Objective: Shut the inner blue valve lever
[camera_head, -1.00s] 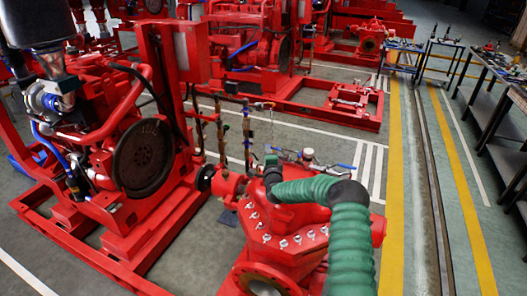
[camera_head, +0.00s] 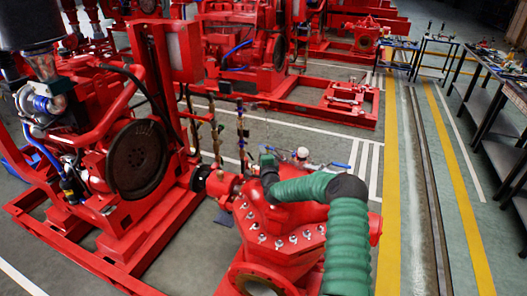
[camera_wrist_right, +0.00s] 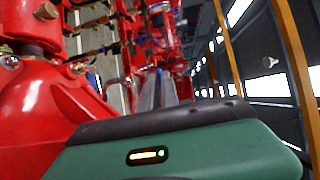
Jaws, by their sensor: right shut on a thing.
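My right gripper (camera_head: 267,158) is at the end of my green arm, at the small valves behind the red pump casing (camera_head: 283,222). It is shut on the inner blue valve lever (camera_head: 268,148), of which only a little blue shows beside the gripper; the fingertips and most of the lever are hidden. The other blue lever (camera_head: 340,165) sticks out to the right, past a white-topped fitting (camera_head: 302,153), apart from the gripper. In the right wrist view two grey fingers (camera_wrist_right: 165,90) reach away beyond the green housing; what lies between them is too small to tell. My left gripper is out of view.
A thin upright pipe (camera_head: 243,138) stands close behind the gripper. The red engine with its dark flywheel (camera_head: 137,159) is to the left. Workbenches (camera_head: 490,80) with tools line the right. Floor with yellow lines (camera_head: 393,190) is clear right of the pump.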

